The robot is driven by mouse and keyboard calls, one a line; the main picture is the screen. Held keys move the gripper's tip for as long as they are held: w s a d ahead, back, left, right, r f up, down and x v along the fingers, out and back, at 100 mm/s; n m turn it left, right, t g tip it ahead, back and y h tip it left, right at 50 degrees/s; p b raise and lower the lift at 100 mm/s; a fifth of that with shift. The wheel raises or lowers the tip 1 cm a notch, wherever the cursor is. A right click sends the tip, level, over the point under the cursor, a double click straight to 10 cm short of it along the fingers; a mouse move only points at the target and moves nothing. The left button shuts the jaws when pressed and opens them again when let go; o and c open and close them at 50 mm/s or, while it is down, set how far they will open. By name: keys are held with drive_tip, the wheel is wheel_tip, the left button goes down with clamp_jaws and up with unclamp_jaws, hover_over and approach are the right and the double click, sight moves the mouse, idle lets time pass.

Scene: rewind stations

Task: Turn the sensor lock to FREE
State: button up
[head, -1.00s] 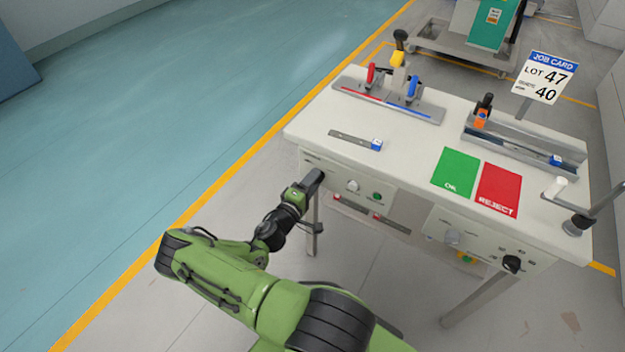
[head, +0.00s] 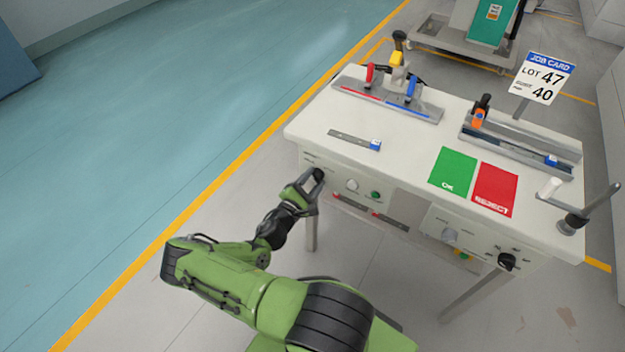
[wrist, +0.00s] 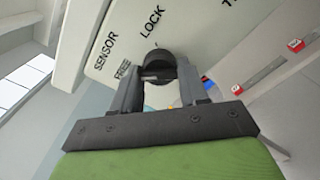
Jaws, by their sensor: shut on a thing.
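The sensor lock is a round black knob (wrist: 159,66) on the white front panel, under the words SENSOR LOCK, with FREE (wrist: 123,70) printed to its left in the wrist view. My gripper (wrist: 160,82) is shut on the knob, one finger on each side of it. In the head view my gripper (head: 309,188) reaches the left end of the table's front panel, and the knob (head: 318,174) shows at its tip. The knob's pointer is hidden, so I cannot tell its setting.
The white table (head: 400,140) carries a green OK pad (head: 455,171), a red REJECT pad (head: 494,189) and a ruler with a blue block (head: 375,145). A white knob (head: 352,186) and a green button (head: 375,195) sit right of my gripper. Floor at left is clear.

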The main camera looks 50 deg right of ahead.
drive_tip(key=shift+f+n, duration=0.1)
drive_tip(key=shift+n, duration=0.5)
drive_tip(key=o, duration=1)
drive_tip(key=a+p, duration=0.1)
drive_tip(key=a, duration=0.4)
drive_tip(key=s+a, duration=0.1)
drive_tip(key=a, duration=0.4)
drive_tip(key=a+p, duration=0.1)
drive_tip(key=a, duration=0.4)
drive_tip(key=shift+s+a+p, duration=0.25)
drive_tip(key=shift+a+p, duration=0.05)
drive_tip(key=shift+a, duration=0.1)
